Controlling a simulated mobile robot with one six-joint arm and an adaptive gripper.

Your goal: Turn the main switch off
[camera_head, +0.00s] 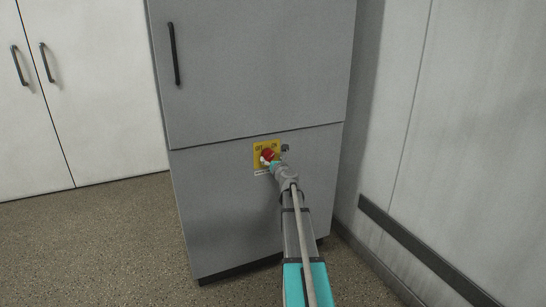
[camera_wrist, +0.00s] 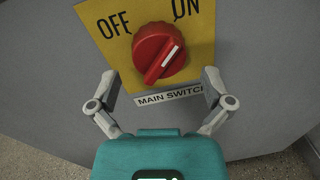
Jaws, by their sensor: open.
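The main switch is a red rotary knob (camera_wrist: 158,52) on a yellow plate (camera_wrist: 98,14) marked OFF at left and ON at right. The white line on the knob slants to the upper right, toward ON. A MAIN SWITCH label (camera_wrist: 168,95) sits below it. My gripper (camera_wrist: 160,76) is open, with one finger on each side of the knob's lower part; both fingers appear apart from it. In the head view, the knob (camera_head: 268,154) is partly hidden by my gripper and arm.
The switch is on the lower front of a grey cabinet (camera_head: 222,215). The cabinet's upper door has a black handle (camera_head: 174,54). White cupboards (camera_head: 100,105) stand at left. A wall (camera_head: 470,130) with a dark rail (camera_head: 425,252) is close at right. Speckled floor (camera_head: 95,245) is clear at left.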

